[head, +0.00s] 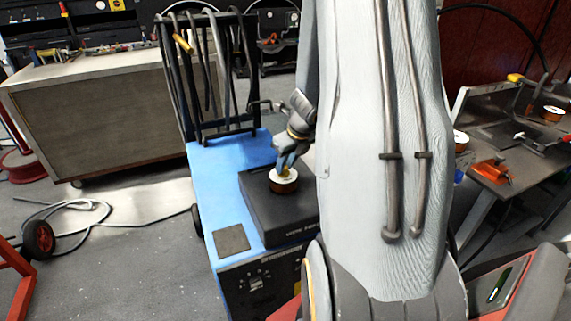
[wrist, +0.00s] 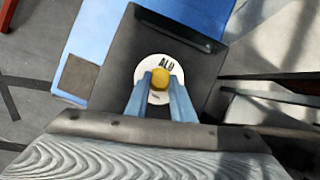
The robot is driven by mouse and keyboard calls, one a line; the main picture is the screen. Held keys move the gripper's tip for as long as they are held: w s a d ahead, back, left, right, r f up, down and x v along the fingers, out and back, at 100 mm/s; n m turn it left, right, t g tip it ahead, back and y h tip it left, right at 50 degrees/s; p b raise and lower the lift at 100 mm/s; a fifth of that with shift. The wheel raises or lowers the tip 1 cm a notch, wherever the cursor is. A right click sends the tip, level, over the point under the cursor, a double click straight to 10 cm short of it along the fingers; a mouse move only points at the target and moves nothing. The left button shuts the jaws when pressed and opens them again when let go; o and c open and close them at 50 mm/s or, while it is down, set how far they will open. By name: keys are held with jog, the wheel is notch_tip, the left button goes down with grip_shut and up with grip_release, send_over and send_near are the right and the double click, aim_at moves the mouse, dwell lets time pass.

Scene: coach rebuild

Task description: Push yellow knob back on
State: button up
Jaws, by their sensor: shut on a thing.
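The yellow knob (wrist: 160,77) sits between the two blue fingertips of my gripper (wrist: 160,84), which is shut on it. In the wrist view the knob covers the middle of a white spool face (wrist: 146,70) marked "ALU". In the head view my gripper (head: 287,160) points down at the spool (head: 284,186), which has a white top and a copper-brown side. Only a little yellow of the knob shows there, low against the spool top. I cannot tell whether the knob touches the spool, and the spool's centre is hidden beneath it.
The spool rests on a black box (head: 258,205) on a blue cart (head: 215,180) with a black hose rack (head: 210,75) behind. A dark square pad (head: 232,238) lies at its front. A grey workbench (head: 100,115) stands left; a cluttered table (head: 515,185) stands right.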

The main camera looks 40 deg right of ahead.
dwell(0.3)
jog(key=o, duration=1.6)
jog(key=shift+c, duration=0.2)
jog(key=shift+r, duration=0.15)
jog(key=shift+r+p, duration=3.4)
jog(key=shift+p, duration=0.9)
grip_shut()
jog(key=shift+f+b, duration=2.8)
jog(key=shift+b, duration=0.2)
